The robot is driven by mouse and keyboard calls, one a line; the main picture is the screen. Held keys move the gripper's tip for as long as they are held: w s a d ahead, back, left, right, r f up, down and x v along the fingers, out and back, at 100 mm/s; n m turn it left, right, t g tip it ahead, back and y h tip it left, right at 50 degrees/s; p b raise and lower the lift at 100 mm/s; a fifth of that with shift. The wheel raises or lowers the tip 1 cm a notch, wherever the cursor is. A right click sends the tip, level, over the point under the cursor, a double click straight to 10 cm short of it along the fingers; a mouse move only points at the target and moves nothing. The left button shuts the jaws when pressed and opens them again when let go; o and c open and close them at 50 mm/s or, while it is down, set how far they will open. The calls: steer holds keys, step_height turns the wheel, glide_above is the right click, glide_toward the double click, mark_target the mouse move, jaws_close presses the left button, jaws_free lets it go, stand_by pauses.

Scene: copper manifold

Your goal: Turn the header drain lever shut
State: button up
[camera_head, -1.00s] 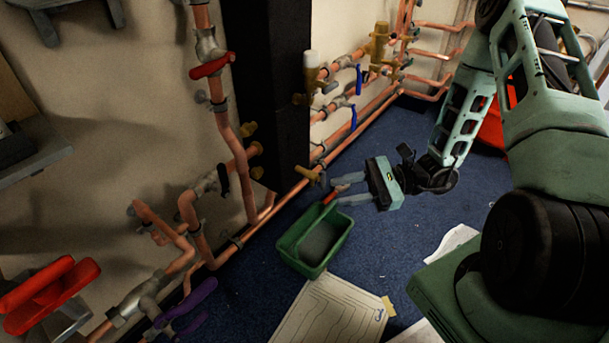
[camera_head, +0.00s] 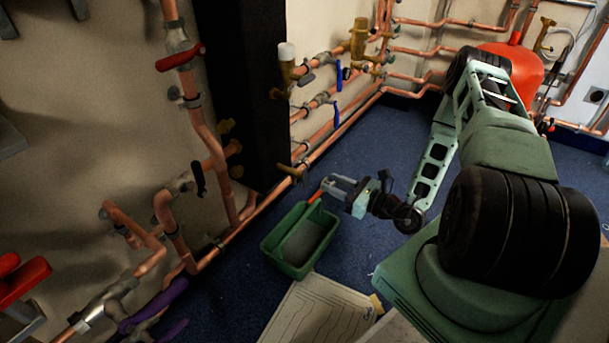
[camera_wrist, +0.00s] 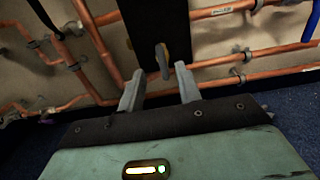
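A small brass valve with a lever (camera_head: 290,170) sits low on the pipe run at the foot of the black column; I take it as the header drain. In the wrist view a dull, upright lever (camera_wrist: 162,60) stands ahead of the fingers, lined up with the gap between them. My gripper (camera_head: 330,184) is open and empty, to the right of the brass valve and apart from it, above the green tray's far end. In the wrist view the open fingers (camera_wrist: 159,86) show no contact with the lever. How far the lever is turned is unclear.
A green tray (camera_head: 270,245) stands on the blue floor below my gripper, with a red-handled item (camera_head: 315,196) at its rim. The black column (camera_head: 240,100) rises behind the valve. Blue levers (camera_head: 338,76) and a red lever (camera_head: 180,57) are on other pipes. A drawn sheet lies in front.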

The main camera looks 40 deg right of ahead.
mark_target(305, 169)
steer(key=shift+b+x, duration=1.45)
steer(key=shift+x, duration=3.6)
jaws_close()
